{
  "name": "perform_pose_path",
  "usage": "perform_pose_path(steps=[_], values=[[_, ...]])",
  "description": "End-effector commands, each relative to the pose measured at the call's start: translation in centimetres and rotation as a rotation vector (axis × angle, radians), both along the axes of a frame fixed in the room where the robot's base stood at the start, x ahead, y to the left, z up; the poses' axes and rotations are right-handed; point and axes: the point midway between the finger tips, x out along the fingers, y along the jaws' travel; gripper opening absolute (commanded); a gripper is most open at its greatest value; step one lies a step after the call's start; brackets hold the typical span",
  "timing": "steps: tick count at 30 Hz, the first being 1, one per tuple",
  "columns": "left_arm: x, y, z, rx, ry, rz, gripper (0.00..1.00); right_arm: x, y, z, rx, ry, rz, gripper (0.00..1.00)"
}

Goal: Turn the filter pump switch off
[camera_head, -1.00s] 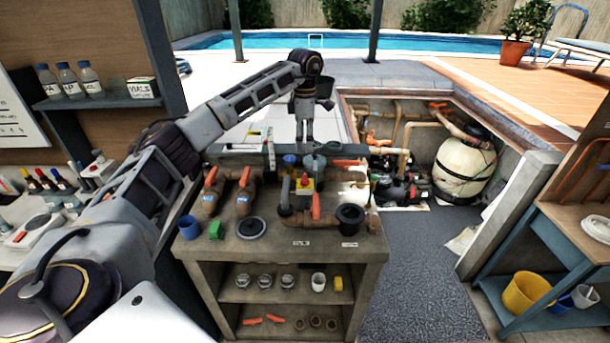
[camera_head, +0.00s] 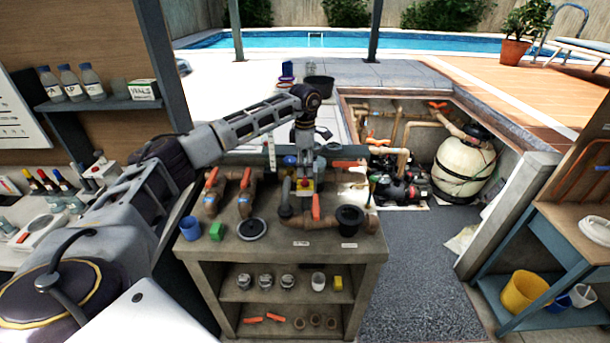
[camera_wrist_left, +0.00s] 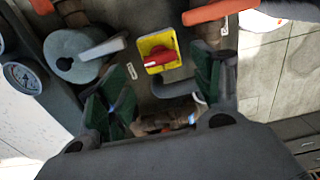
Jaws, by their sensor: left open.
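The switch, a red knob on a yellow plate (camera_head: 305,184), sits at the back of the workbench top among pipes and valves. In the left wrist view the red knob (camera_wrist_left: 160,60) on its yellow plate lies just beyond and between the green-padded fingers. My left gripper (camera_head: 304,171) points down directly over the switch, and the fingers partly cover it in the head view. It also shows in the left wrist view (camera_wrist_left: 157,84), open with nothing between its fingers. I cannot tell whether the fingers touch the switch. My right gripper is not in view.
Orange-handled valves (camera_head: 245,190) stand left of the switch, and an orange-handled pipe (camera_head: 315,207) lies in front of it. In the wrist view, a grey round fitting (camera_wrist_left: 75,55) sits left of the switch. The grey floor (camera_head: 420,270) right of the bench is clear.

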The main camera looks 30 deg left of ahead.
Motion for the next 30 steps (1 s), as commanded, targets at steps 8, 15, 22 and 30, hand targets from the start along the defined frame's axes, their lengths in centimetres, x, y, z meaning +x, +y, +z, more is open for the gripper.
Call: perform_pose_path(steps=[8,15,22,30], values=[[0.0,0.0,-3.4,0.001,0.003,0.0,0.66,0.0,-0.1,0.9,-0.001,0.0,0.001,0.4],[0.0,0.0,-5.1,0.0,0.001,0.001,0.66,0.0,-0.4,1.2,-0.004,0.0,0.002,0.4],[0.0,0.0,-5.4,0.0,0.0,0.0,0.66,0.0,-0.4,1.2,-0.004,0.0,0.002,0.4],[0.0,0.0,-5.4,0.0,0.0,0.0,0.48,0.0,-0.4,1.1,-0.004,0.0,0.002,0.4]])
